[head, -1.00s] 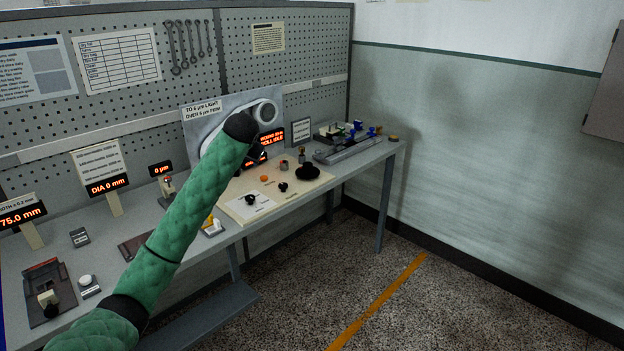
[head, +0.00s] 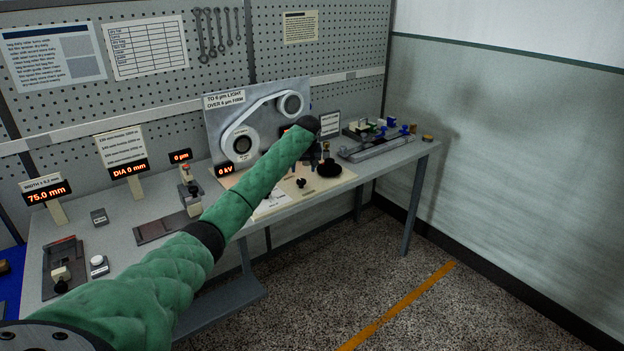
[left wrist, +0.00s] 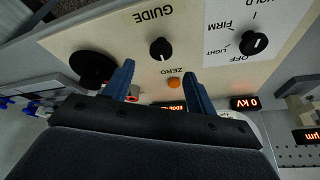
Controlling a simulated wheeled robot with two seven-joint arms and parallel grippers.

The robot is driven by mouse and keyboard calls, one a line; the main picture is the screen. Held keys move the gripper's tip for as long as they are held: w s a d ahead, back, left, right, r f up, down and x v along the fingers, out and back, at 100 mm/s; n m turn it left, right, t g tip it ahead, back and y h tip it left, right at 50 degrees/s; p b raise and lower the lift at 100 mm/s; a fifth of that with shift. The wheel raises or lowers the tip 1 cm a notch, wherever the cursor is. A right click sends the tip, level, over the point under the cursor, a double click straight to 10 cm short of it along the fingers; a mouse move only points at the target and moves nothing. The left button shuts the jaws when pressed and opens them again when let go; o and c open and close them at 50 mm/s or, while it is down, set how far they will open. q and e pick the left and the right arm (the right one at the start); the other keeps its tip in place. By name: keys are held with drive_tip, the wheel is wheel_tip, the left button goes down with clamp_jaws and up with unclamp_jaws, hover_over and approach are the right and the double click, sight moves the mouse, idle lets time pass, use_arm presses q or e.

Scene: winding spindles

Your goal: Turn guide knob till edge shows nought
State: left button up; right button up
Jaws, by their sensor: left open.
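The guide knob (left wrist: 160,48), black with a white pointer line, sits under the upside-down word GUIDE on the cream panel (left wrist: 205,60) in the left wrist view. In the head view the knob (head: 301,183) shows just below my forearm. My left gripper (left wrist: 158,70) is open and empty; its two blue fingers point toward the panel, with the knob beyond and between their tips, apart from them. In the head view the gripper (head: 325,153) is dark and mostly hidden behind my arm. The edge readout (left wrist: 170,106) is partly covered by the gripper; its value is unreadable. My right gripper is not in view.
An orange ZERO button (left wrist: 173,83) lies close to the fingers. A black switch knob (left wrist: 253,42) with OFF, LIGHT, FIRM and HOLD is beside it. A black handwheel (head: 329,169) is on the other side. The belt board (head: 222,120) stands behind the panel.

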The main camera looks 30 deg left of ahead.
sight(301, 180)
use_arm(q)
drive_tip(key=shift+n, duration=0.6)
drive_tip(key=shift+p+x, duration=1.15)
drive_tip(key=shift+x, duration=2.6)
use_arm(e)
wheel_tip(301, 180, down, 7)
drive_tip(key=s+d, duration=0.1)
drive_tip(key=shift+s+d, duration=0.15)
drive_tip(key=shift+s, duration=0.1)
use_arm(q)
drive_tip(key=shift+a, duration=0.1)
drive_tip(key=c, duration=1)
